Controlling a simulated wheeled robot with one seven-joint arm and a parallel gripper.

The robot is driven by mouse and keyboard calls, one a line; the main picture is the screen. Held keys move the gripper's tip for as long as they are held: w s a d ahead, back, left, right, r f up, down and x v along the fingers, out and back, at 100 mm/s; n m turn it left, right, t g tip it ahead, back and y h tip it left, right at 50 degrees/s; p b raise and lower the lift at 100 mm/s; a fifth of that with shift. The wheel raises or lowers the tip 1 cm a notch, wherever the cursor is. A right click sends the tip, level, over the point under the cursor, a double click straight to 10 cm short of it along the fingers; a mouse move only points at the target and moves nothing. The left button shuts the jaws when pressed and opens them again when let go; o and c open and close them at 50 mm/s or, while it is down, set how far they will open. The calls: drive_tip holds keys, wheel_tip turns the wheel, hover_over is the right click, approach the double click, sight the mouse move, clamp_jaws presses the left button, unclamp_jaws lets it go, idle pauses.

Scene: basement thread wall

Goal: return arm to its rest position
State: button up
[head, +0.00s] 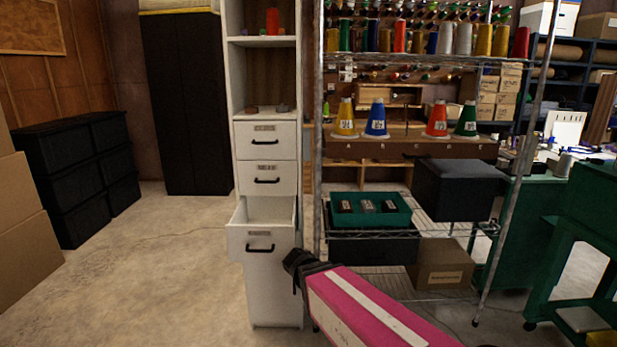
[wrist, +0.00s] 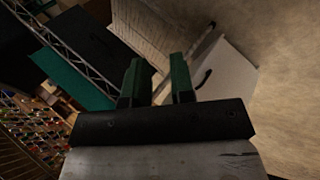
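My gripper (head: 291,263) is the dark end of my pink arm, low in front of the white drawer cabinet in the head view. In the wrist view my gripper (wrist: 158,58) has its two fingers apart, with a gap and nothing held between them. The pulled-out lower drawer (head: 260,242) is just left of and above my gripper in the head view. Its white front with a dark handle (wrist: 222,75) shows beyond the fingers in the wrist view. Whether the gripper touches the drawer cannot be told. The fingertips are not clear in the head view.
A wire rack (head: 318,180) stands right of the cabinet, holding a green tray (head: 337,222) with several small dark items, a dark bin (head: 455,190) and a cardboard box (head: 442,266). Thread cones stand on the brown ledge (head: 400,146). Open floor (head: 170,270) lies to the left.

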drive_tip(key=s+d+f+m+g+y, duration=0.2)
drive_tip(key=d+m+y, duration=0.1)
drive_tip(key=d, duration=0.4)
drive_tip(key=s+d+f+m+g+y, duration=0.2)
drive_tip(key=d+m+y, duration=0.1)
drive_tip(key=d, duration=0.4)
drive_tip(key=shift+f, duration=0.15)
